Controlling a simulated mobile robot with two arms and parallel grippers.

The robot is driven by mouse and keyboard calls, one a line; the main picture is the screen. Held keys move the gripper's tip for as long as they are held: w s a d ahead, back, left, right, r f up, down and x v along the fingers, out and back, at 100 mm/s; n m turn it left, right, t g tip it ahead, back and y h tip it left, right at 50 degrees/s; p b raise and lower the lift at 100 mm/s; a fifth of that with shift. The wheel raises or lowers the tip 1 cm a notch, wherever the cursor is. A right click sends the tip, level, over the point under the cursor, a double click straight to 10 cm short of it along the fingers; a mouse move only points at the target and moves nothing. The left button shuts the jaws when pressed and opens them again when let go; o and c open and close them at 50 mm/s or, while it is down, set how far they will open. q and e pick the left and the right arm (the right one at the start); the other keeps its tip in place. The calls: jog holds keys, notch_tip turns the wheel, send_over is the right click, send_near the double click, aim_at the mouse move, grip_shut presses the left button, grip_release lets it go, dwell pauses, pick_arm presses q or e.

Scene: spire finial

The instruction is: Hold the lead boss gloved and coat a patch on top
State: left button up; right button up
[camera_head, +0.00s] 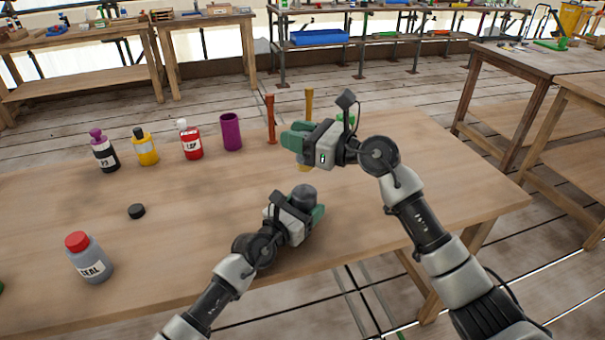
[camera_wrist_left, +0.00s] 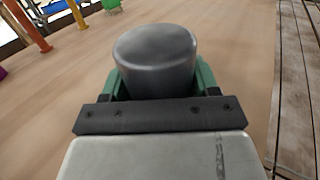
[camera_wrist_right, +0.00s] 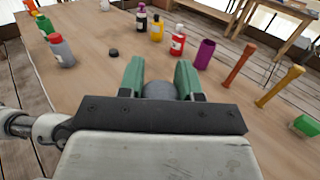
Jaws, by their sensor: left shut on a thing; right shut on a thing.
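The lead boss (camera_head: 304,195), a dark grey domed cylinder, stands upright in my left gripper (camera_head: 300,212) near the table's front edge. In the left wrist view the boss (camera_wrist_left: 155,52) sits between the green fingers, its rounded top bare to view. My right gripper (camera_head: 294,142) is above and behind the boss, apart from it, its green fingers pointing left. A small yellowish piece (camera_head: 303,168) shows under the right fingers; most of what they hold is hidden. A grey rounded shape (camera_wrist_right: 159,90) shows between the right fingers; I cannot tell whether it is the boss.
A grey SEAL bottle (camera_head: 90,262) and a black disc (camera_head: 136,211) are at the left. Black (camera_head: 104,154), yellow (camera_head: 146,150) and red (camera_head: 191,144) bottles, a purple cup (camera_head: 231,132), two posts (camera_head: 271,120) and a green block (camera_wrist_right: 305,125) stand behind. The right tabletop is clear.

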aim_at(309, 170)
jog(key=shift+f, duration=2.65)
jog(key=shift+f, duration=0.6)
jog(key=shift+w, duration=0.1)
jog(key=shift+w, duration=0.45)
jog(key=shift+s, duration=1.1)
jog(key=shift+w+f, duration=0.1)
jog(key=shift+w, duration=1)
jog(key=shift+s, duration=1.1)
